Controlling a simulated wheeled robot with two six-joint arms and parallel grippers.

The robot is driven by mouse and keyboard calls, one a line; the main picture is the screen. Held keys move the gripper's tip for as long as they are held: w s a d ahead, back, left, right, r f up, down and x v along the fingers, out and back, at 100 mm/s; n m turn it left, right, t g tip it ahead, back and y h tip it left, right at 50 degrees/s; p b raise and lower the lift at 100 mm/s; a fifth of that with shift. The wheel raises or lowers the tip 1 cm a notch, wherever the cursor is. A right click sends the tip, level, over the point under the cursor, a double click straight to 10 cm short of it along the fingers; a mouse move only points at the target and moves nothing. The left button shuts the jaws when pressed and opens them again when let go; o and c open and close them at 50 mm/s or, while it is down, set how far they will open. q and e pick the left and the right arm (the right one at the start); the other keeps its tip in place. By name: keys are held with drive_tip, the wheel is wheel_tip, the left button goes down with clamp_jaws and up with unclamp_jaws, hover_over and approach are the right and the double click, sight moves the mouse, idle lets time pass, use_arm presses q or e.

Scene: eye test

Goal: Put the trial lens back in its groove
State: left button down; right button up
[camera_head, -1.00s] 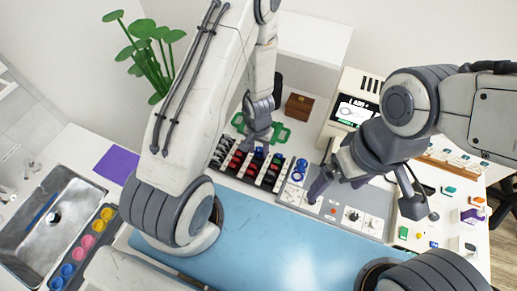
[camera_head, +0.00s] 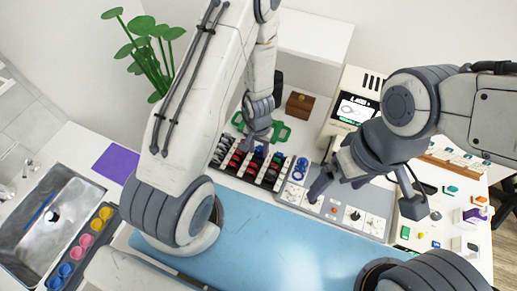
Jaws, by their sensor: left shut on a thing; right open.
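A rack of trial lenses (camera_head: 232,168) stands behind the blue mat, with rows of dark, red and blue rimmed lenses. My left gripper (camera_head: 258,141) is over the back of the rack and shut on a trial lens. The held lens is mostly hidden by the fingers, and a blue rim (camera_head: 259,151) shows just under them. I cannot tell whether the lens is in a groove or above it. My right gripper (camera_head: 337,186) is open and empty, over the grey panel to the right of the rack.
The grey panel (camera_head: 325,206) holds dials and blue rings. A green tray (camera_head: 281,134) and a brown box (camera_head: 299,105) stand behind the rack. A device with a screen (camera_head: 354,109) is at back right. The blue mat (camera_head: 270,240) is clear in front. A sink (camera_head: 40,225) is left.

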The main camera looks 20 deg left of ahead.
use_arm(q)
drive_tip(key=shift+f+b, duration=1.2)
drive_tip(key=shift+f, duration=0.1)
drive_tip(key=shift+c, duration=1.6)
unclamp_jaws()
wheel_tip(320, 180, up, 10)
drive_tip(key=p, duration=1)
drive_tip(key=shift+r+p, duration=0.25)
drive_tip(key=shift+p, duration=0.05)
